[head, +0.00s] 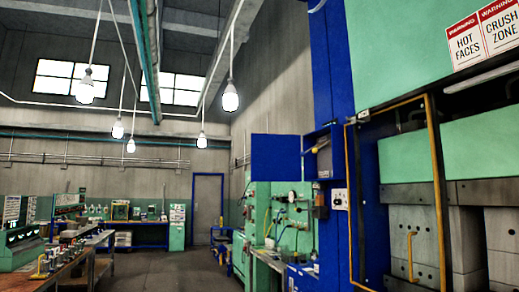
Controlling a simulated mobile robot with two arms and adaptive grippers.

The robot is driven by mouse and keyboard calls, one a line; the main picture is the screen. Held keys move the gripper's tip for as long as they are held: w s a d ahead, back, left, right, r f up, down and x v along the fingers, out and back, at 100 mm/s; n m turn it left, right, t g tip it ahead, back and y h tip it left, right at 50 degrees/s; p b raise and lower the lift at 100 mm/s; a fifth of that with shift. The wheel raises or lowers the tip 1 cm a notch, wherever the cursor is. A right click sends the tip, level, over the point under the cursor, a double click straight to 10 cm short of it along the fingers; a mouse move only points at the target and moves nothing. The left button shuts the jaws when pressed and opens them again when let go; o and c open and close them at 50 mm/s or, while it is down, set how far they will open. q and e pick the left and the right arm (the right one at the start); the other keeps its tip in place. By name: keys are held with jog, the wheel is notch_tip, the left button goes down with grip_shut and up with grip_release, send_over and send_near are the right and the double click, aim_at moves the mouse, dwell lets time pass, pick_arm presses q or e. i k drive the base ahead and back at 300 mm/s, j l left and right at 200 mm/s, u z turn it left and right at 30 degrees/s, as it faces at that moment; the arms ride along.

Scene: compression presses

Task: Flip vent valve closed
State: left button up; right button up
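I cannot tell for sure which part is the vent valve. A small yellow handle (315,151) shows at the open blue box (323,155) on the blue column, right of centre; its position is too small to read. More small fittings and a round gauge (292,196) are on the green panel (301,240) behind, with yellow and green hoses. Neither of my grippers is in view.
A large green and blue press (410,150) with a yellow-framed guard (439,190) stands close on the right. A workbench (60,275) with several fittings is at the left.

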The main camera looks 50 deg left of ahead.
aim_at(314, 150)
jog(key=u, duration=1.25)
jog(key=i+j+z, duration=0.4)
jog(key=i, duration=0.4)
jog(key=i+j+z, duration=0.35)
jog(key=i+j, duration=0.4)
jog(key=i+j+z, duration=0.4)
jog(key=i+j, duration=0.2)
jog(key=j, duration=0.25)
